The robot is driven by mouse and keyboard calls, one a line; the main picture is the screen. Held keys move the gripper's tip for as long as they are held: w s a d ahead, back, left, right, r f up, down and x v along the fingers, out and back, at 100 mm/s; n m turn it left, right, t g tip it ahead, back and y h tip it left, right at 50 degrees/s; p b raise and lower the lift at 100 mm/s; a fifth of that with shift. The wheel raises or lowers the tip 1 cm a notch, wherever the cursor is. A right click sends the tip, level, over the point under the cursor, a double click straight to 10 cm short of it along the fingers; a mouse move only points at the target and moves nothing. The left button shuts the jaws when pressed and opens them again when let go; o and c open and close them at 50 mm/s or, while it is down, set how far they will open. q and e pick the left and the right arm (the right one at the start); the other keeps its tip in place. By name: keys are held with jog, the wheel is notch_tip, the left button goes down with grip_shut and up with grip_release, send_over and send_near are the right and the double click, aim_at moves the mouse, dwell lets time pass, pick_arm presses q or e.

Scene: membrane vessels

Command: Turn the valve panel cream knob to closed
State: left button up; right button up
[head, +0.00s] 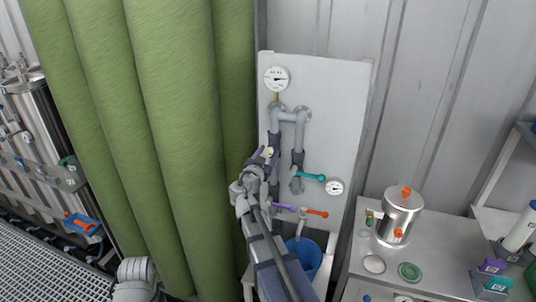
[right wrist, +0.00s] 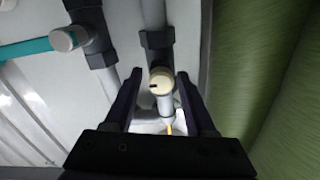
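The valve panel (head: 340,90) is a pale upright board with grey pipes against the wall. Its cream knob (head: 269,151) is on the left pipe, partly hidden by my right gripper (head: 266,154). In the right wrist view the cream knob (right wrist: 161,81) is round, with a short dark mark toward its left side. The right gripper's two dark fingers (right wrist: 159,76) are open on either side of it, with visible gaps, so they do not appear to grip it. My left gripper is not in view.
A teal handle (head: 311,176), a purple handle (head: 285,207) and an orange handle (head: 317,213) are on nearby pipes. Green hanging columns (head: 175,120) stand close left. A blue bucket (head: 304,258) is below. A bench (head: 350,285) with a metal vessel (head: 398,215) is right.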

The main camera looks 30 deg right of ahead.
jog(key=shift+o, duration=0.7)
jog(key=v, duration=0.7)
jog(key=shift+s+a, duration=0.25)
jog(key=s+a+f+n+g+y, duration=0.3)
jog(key=s+a+f, duration=0.1)
jog(key=a+f, duration=0.25)
jog(key=s+a+f+n+g+y, duration=0.35)
jog(key=a+f, duration=0.25)
jog(key=f, duration=0.2)
jog(key=s+a+f+n+g+y, duration=0.2)
jog(key=s+a+f+n+y, duration=0.1)
jog(key=s+a+n, duration=0.2)
jog(key=s+a+f+n+g+y, duration=0.3)
jog(key=s+a, duration=0.6)
jog(key=a, duration=0.4)
jog(key=shift+f+n, duration=0.65)
jog(key=shift+n, duration=0.2)
